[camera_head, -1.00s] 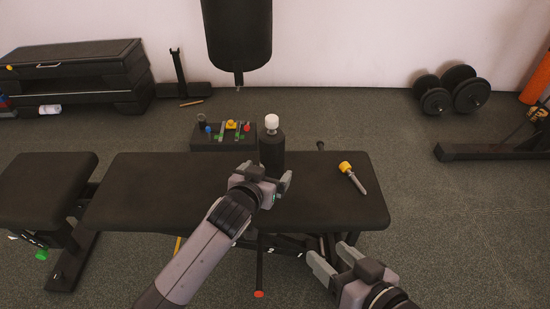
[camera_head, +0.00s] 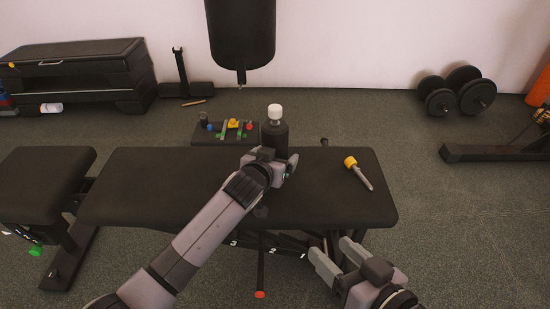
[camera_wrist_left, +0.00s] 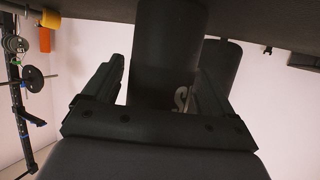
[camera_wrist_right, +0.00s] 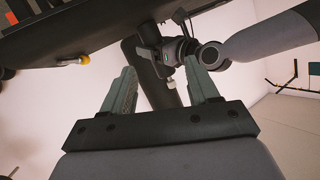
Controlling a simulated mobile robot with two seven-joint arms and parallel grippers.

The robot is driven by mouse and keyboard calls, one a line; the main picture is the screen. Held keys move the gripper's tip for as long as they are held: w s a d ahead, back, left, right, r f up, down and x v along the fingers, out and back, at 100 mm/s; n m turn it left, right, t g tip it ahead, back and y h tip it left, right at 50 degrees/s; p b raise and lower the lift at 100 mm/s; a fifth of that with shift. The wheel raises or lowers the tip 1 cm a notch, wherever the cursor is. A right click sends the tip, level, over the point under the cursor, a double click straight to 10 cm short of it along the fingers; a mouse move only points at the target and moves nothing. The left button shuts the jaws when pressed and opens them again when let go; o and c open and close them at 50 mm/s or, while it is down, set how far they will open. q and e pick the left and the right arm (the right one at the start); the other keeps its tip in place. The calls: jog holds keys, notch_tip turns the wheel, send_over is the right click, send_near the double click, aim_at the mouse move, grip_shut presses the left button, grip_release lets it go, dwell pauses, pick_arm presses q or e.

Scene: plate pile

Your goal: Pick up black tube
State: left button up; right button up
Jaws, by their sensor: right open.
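The black tube (camera_head: 276,138) is an upright dark cylinder with a white cap, at the bench's far edge. In the left wrist view it shows as a dark cylinder (camera_wrist_left: 165,50) between the fingers. My left gripper (camera_wrist_left: 160,80) has its fingers spread on either side of it, with a thin gap at the left finger. In the head view my left gripper (camera_head: 278,165) is right in front of the tube, and its wrist hides the tube's lower part. My right gripper (camera_head: 338,262) is open and empty at the near side of the bench, also seen in the right wrist view (camera_wrist_right: 160,85).
A yellow-handled tool (camera_head: 358,172) lies on the black bench (camera_head: 150,190), right of the tube. A dark box with small coloured items (camera_head: 226,130) stands behind the bench. A punching bag (camera_head: 240,30) hangs beyond. Dumbbells (camera_head: 455,92) stand by the wall.

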aim_at(275, 131)
pick_arm(q)
jog(key=c, duration=1)
jog(key=shift+r, duration=0.15)
jog(key=shift+c, duration=0.8)
jog(key=shift+r, duration=0.3)
notch_tip(275, 131, up, 7)
jog(key=p, duration=0.4)
jog(key=shift+r, duration=0.1)
notch_tip(275, 131, up, 12)
jog(key=p, duration=0.4)
jog(key=shift+r, duration=0.15)
pick_arm(e)
jog(key=d+h, duration=0.1)
jog(key=d+r, duration=0.1)
jog(key=s+d+h, duration=0.1)
jog(key=shift+s+d+r+g+h, duration=0.1)
jog(key=shift+d+r+g+h, duration=0.15)
jog(key=shift+g+h, duration=0.05)
